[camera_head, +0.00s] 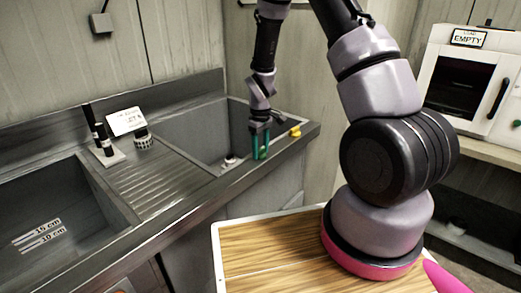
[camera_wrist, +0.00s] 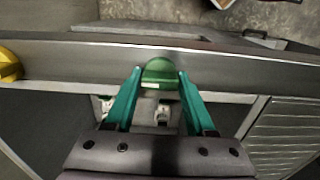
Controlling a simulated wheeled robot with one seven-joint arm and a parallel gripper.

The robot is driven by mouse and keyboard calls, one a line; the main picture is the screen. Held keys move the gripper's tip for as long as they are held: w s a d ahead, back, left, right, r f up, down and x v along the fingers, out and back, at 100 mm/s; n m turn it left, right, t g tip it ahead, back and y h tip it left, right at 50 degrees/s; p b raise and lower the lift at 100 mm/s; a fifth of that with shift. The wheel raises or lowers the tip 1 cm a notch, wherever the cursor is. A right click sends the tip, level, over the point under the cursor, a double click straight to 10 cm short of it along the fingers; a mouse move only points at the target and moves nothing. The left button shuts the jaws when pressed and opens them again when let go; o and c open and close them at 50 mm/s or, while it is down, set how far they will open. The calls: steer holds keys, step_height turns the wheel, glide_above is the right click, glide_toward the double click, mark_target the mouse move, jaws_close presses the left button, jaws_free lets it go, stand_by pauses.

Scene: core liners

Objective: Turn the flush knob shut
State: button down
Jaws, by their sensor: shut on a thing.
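A green knob (camera_wrist: 160,74) sits on the sink's front rim in the wrist view. My gripper (camera_head: 260,155) reaches down to the rim at the right-hand basin, and its teal fingers are closed on the sides of the green knob. In the head view the fingers largely hide this knob. A yellow knob (camera_head: 295,131) stands apart on the rim, to the right of my gripper; it also shows at the left edge of the wrist view (camera_wrist: 9,66). No readable label shows which knob is the flush one.
The metal sink (camera_head: 174,208) has two basins with a ribbed drainer between them. A wooden-topped surface (camera_head: 270,262) lies in front. A white oven-like box (camera_head: 468,80) stands at right.

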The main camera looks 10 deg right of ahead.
steer(key=shift+m, duration=0.3)
steer(key=m, duration=0.3)
steer(key=shift+m, duration=0.4)
steer(key=m, duration=0.4)
steer(key=shift+m, duration=0.3)
steer(key=m, duration=0.8)
steer(key=shift+m, duration=0.3)
steer(key=shift+c, duration=1.2)
jaws_free()
